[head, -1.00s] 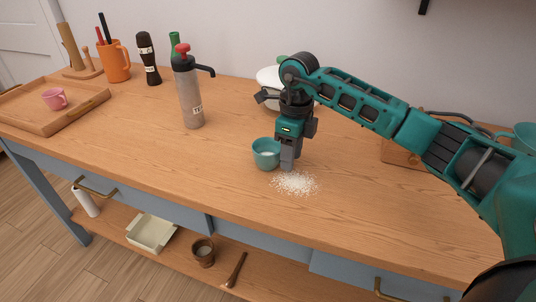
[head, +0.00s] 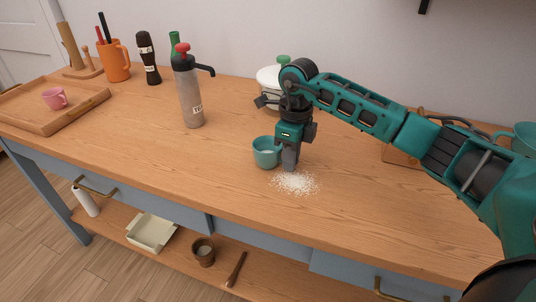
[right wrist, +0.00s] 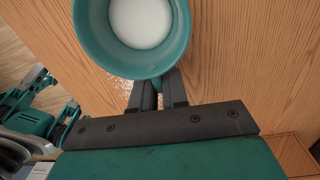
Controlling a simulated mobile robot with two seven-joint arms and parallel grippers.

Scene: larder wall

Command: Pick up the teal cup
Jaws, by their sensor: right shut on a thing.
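The teal cup (head: 262,158) is upright on or just above the wooden counter, and I cannot tell which. In the right wrist view the cup (right wrist: 90,25) shows from above with white contents inside. My right gripper (head: 289,166) points down at the cup's right side. In the right wrist view its fingers (right wrist: 157,92) are shut on a teal part at the cup's side, seemingly its handle. My left gripper is not in view.
White grains (head: 295,184) lie spilled beside the cup. A grey bottle with a red top (head: 190,95) stands to the left, and a white pot (head: 268,77) behind. A wooden tray (head: 85,108) holds a pink cup (head: 54,98). The counter's front left is clear.

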